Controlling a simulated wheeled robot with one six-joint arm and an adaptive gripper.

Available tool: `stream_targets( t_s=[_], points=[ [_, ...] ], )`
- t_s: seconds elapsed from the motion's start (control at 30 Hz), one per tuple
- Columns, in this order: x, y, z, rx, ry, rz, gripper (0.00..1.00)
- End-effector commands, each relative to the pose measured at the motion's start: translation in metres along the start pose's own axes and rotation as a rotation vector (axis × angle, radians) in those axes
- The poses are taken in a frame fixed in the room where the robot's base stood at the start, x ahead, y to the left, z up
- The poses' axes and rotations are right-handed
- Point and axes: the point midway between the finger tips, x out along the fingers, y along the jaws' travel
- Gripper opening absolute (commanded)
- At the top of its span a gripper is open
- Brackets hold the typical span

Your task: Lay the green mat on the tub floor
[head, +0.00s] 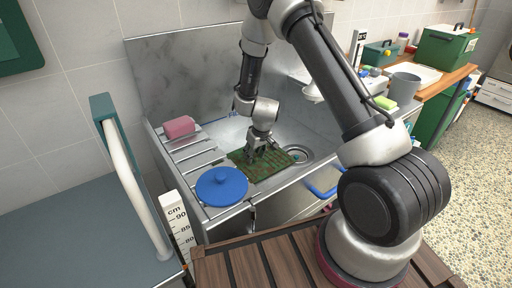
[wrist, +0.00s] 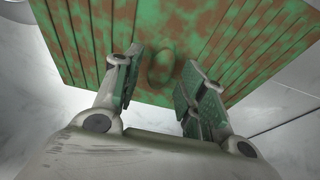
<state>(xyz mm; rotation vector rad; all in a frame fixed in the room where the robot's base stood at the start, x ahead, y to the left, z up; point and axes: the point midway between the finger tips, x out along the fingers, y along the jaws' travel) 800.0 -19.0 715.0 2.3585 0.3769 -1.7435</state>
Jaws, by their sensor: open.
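The green mat (head: 273,170), blotched with brown, lies in the metal tub (head: 222,134), flat on the floor as far as I can tell, just left of the round drain (head: 298,155). In the wrist view the mat (wrist: 85,25) shows grooves on both sides and a small raised knob (wrist: 161,67) in its middle. My gripper (head: 258,150) is low over the mat. In the wrist view my gripper (wrist: 158,78) is open, with one finger on each side of the knob. I cannot tell whether the fingers touch it. My gripper hides part of the mat in the head view.
A blue round lid (head: 221,188) and a pink block (head: 179,127) sit on the slatted rack along the tub's left side. A blue handle (head: 325,187) is at the tub's front.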

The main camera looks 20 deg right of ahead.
Motion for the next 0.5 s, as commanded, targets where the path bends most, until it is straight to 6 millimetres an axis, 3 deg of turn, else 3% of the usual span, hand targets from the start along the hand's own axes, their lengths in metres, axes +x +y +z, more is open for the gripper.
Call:
stream_targets(
  t_s=[0.3, 0.5],
  points=[
    [-0.070, 0.000, -0.001, -0.003, 0.004, 0.000, 0.41],
    [-0.102, 0.000, -0.001, -0.001, 0.002, 0.000, 0.41]
  ],
)
